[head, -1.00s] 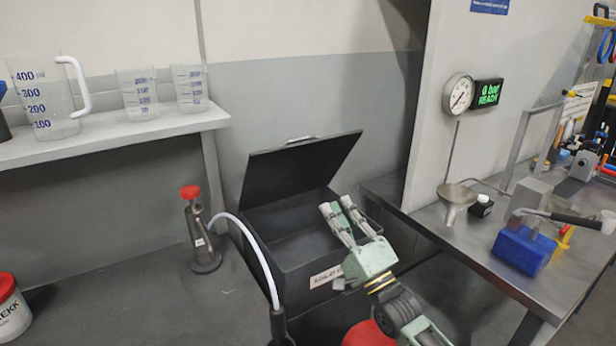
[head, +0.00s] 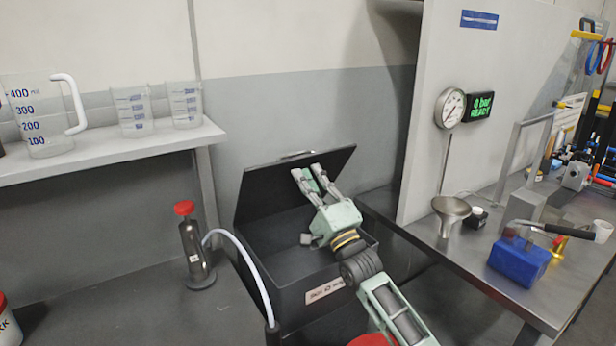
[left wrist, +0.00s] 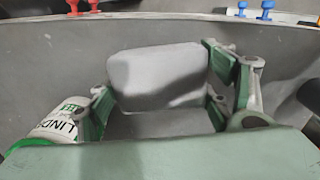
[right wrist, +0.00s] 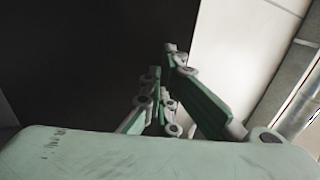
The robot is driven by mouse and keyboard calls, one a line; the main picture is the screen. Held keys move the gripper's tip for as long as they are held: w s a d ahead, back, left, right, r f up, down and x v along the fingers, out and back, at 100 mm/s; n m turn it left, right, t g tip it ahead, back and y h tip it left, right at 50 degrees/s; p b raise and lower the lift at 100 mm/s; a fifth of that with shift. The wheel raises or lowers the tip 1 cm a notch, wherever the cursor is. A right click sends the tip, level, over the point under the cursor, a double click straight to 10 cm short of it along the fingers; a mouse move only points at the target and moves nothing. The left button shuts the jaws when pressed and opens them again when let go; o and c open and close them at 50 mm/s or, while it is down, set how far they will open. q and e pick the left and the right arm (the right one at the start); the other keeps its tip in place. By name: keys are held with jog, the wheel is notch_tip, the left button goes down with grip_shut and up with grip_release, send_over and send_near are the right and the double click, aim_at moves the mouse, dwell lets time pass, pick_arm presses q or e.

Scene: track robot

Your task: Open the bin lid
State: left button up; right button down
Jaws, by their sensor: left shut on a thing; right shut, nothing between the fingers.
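The black bin (head: 290,293) stands on the floor area left of the metal bench. Its lid (head: 268,190) is raised and leans back, with a small handle (head: 297,155) on its top edge. My right gripper (head: 305,176) is over the bin's opening, fingers pointing up in front of the lid's inner face; whether they touch it I cannot tell. In the right wrist view its fingers (right wrist: 162,64) are closed and empty beside a large dark surface. My left gripper (left wrist: 158,92) shows only in the left wrist view, shut on a smooth grey block (left wrist: 157,75).
A metal bench (head: 470,255) with a funnel (head: 450,211) and a blue block (head: 518,258) stands at right. A bottle with a red knob (head: 194,248) and a white hose (head: 247,255) are left of the bin. A shelf (head: 105,148) holds clear measuring vessels.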

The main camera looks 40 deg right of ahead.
aim_at(304, 164)
jog(key=shift+w+r, duration=0.1)
jog(key=shift+w, duration=0.1)
pick_arm(q)
notch_tip(304, 164, up, 4)
jog(key=p, duration=0.4)
jog(key=shift+r, duration=0.15)
pick_arm(e)
jog(key=w+r, duration=0.1)
jog(key=w+r+g, duration=0.1)
jog(key=shift+w+d+r, duration=0.2)
jog(key=shift+w+r, duration=0.1)
pick_arm(q)
jog(key=shift+f, duration=0.25)
pick_arm(e)
jog(key=shift+w, duration=0.65)
